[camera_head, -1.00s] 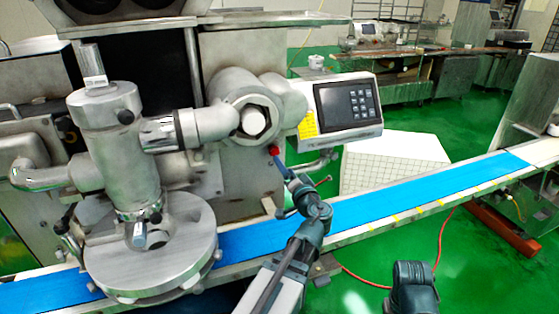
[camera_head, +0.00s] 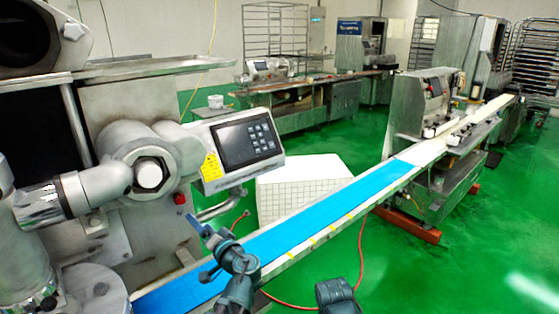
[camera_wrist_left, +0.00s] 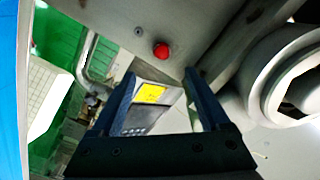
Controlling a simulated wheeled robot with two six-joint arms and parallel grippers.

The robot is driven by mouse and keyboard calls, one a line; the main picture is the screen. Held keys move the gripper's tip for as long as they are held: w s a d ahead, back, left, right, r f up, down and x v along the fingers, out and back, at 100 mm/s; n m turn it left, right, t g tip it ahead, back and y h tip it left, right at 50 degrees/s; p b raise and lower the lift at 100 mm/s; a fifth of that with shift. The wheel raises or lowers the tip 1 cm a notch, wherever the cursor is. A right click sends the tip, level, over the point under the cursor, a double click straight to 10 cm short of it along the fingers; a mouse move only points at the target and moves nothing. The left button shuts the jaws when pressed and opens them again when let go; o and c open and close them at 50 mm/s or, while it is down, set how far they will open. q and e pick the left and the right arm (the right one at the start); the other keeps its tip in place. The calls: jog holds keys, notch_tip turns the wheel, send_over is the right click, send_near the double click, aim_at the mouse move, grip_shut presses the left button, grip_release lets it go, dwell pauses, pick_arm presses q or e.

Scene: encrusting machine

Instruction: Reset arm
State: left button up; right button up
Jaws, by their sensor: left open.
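My left gripper (camera_head: 207,231) is open and empty in front of the encrusting machine (camera_head: 108,110). Its fingers are just below and right of the red button (camera_head: 180,198) in the head view, apart from it. In the left wrist view, the two dark fingers (camera_wrist_left: 159,74) stand apart with nothing between them, and the red button (camera_wrist_left: 161,50) shows just beyond the tips. My right arm shows only as a dark link (camera_head: 338,297) at the bottom edge; its gripper is out of view.
The control panel (camera_head: 240,145) with keypad stands above my left gripper. The blue conveyor belt (camera_head: 310,215) runs behind it to the upper right. A white gridded block (camera_head: 300,185) sits beyond the belt. Green floor (camera_head: 480,260) is clear at the right.

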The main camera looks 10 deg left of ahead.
pick_arm(q)
jog(key=s+d+f+m+g+h+p, duration=0.1)
jog(key=s+d+f+g+h+p, duration=0.2)
jog(key=s+d, duration=0.3)
jog(key=s+d+f+m+g+h+p, duration=0.1)
jog(key=s+d+f+g+h+p, duration=0.2)
jog(key=d, duration=0.8)
jog(key=s+d+f+m+g+h+p, duration=0.1)
jog(key=s+d+f+g+h+p, duration=0.2)
jog(key=s+d+f+g+h, duration=0.2)
jog(key=s+d+f+h, duration=0.1)
jog(key=s+d, duration=0.2)
jog(key=d, duration=0.1)
jog(key=shift+s+d+g, duration=0.15)
jog(key=shift+s+g, duration=0.15)
jog(key=shift+s, duration=0.1)
